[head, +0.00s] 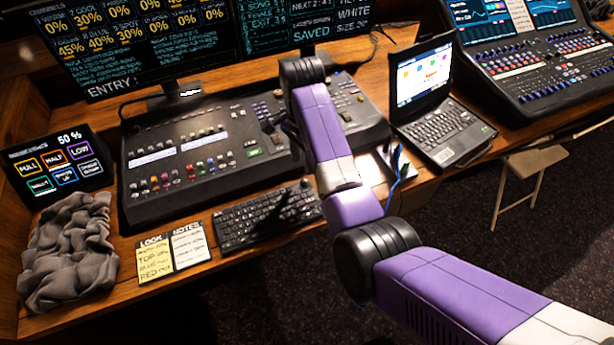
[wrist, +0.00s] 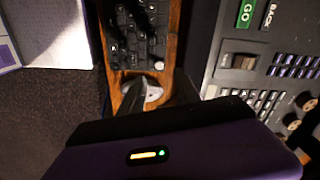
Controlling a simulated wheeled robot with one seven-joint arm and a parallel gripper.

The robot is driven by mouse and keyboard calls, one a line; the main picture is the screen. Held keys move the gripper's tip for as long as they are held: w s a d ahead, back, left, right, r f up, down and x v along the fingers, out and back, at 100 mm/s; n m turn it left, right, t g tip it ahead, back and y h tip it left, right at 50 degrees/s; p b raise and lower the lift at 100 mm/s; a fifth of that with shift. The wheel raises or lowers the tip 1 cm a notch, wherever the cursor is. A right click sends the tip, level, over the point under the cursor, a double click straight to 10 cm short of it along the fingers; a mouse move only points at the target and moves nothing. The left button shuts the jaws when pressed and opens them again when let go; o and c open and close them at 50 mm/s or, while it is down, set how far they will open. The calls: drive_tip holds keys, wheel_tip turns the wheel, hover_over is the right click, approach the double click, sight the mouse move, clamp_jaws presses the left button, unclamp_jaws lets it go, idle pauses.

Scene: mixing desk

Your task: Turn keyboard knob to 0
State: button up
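The black keyboard (head: 262,218) lies on the wooden desk in front of the lighting console. In the wrist view the keyboard (wrist: 137,38) is at the top, and a small pale round knob (wrist: 159,65) shows at its near corner. My gripper (wrist: 158,88) is just short of that corner, with its two dark fingers apart. A pale round disc on the desk (wrist: 153,93) shows between the fingers. The fingers do not appear to touch the knob. In the head view my arm hides most of the gripper. I cannot read the knob's setting.
Note cards (head: 172,250), a crumpled grey cloth (head: 70,250) and a small screen (head: 55,165) are at left. A laptop (head: 440,125) stands at right.

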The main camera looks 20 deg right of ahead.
sight(304, 181)
drive_tip(key=shift+f+p, duration=0.4)
drive_tip(key=shift+f, duration=3.55)
drive_tip(key=shift+c, duration=0.4)
clamp_jaws()
